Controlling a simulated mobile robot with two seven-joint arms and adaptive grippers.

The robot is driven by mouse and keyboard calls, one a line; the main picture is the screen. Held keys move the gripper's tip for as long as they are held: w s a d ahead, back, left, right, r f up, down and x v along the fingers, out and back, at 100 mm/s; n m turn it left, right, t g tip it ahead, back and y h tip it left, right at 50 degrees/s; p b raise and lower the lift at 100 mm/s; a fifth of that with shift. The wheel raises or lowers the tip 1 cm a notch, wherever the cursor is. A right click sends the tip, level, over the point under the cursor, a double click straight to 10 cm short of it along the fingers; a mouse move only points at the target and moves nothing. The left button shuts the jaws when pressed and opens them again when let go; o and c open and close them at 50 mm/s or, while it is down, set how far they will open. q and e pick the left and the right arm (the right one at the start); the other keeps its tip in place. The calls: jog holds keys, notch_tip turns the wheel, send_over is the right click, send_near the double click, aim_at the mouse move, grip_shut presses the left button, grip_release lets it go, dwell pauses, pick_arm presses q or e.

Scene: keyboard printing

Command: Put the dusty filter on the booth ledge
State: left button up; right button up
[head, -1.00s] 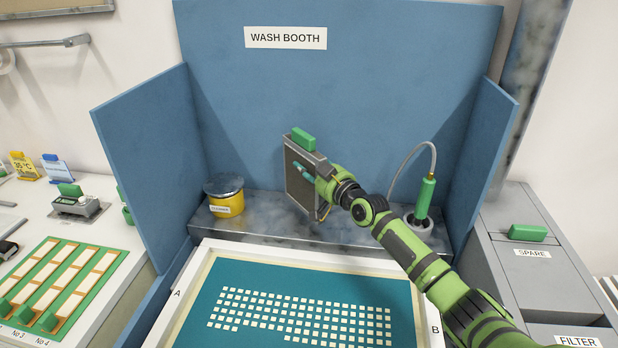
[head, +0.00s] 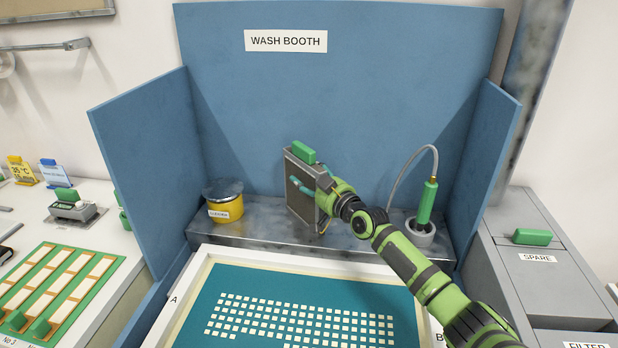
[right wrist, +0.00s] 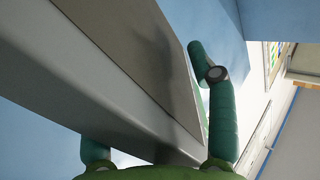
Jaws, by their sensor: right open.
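The dusty filter (head: 301,205), a grey framed panel with a brownish face and a green grip on top, stands upright on the booth ledge (head: 260,236), between the yellow tub and the green spray bottle. My right gripper (head: 312,181) is open around the filter's right edge, one finger across its face and the other partly hidden. In the right wrist view the filter's frame (right wrist: 110,75) runs between the two spread green fingers; the right-hand finger looks clear of the face. My left gripper is out of view.
A framed screen (head: 290,262) lies in front. Blue booth walls (head: 150,170) close the sides. A grey spare bin (head: 530,270) stands at right.

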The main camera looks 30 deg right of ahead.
jog(key=shift+s+r+p, duration=0.1)
jog(key=shift+s+p, duration=0.25)
jog(key=shift+s, duration=0.05)
jog(key=s+d+p, duration=0.1)
jog(key=s+p, duration=0.3)
jog(key=s, duration=0.2)
jog(key=shift+s, duration=0.3)
